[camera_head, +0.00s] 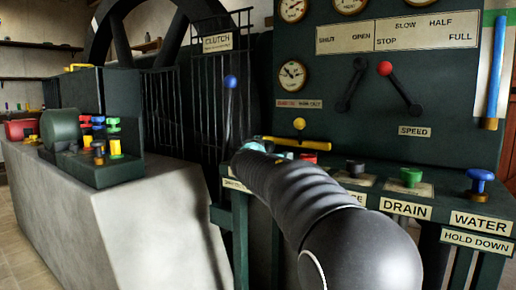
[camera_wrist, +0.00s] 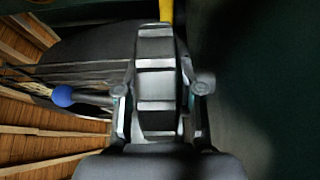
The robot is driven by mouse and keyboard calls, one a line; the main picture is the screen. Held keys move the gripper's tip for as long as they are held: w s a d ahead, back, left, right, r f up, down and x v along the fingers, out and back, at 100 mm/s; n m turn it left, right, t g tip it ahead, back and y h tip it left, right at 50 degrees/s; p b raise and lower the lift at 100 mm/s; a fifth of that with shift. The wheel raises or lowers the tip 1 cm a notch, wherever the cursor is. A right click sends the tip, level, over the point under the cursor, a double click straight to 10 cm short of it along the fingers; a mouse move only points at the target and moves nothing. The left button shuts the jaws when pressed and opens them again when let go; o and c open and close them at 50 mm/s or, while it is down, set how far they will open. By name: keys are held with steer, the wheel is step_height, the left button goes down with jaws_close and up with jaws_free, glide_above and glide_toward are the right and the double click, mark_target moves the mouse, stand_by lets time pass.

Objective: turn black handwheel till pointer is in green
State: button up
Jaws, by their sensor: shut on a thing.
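In the wrist view my gripper (camera_wrist: 160,92) is shut on a dark ribbed thing with pale bands, which looks like the black handwheel (camera_wrist: 157,82) seen edge-on. One finger lies against each side of it. In the head view my gripper (camera_head: 252,146) is at the near left of the green panel, mostly behind my arm, and the handwheel is hidden there. A round gauge (camera_head: 292,75) with a dark pointer is on the panel above my gripper. Its coloured zones are too small to read, so I cannot tell whether the pointer is in green.
A yellow bar (camera_head: 300,143) lies just right of my gripper. Red, green and blue (camera_head: 480,182) knobs line the console ledge. Two levers, one red-tipped (camera_head: 385,69), are on the panel. A blue-tipped clutch lever (camera_head: 231,82) stands behind my gripper. A concrete block (camera_head: 120,215) is at left.

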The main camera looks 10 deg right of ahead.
steer(key=shift+n+y, duration=0.5)
steer(key=shift+y, duration=0.3)
steer(key=o, duration=0.9)
steer(key=s, duration=0.4)
steer(key=s+a, duration=0.1)
steer(key=s, duration=0.2)
steer(key=s+a, duration=0.1)
steer(key=s, duration=0.3)
steer(key=shift+s+a, duration=0.25)
steer(key=shift+s, duration=0.1)
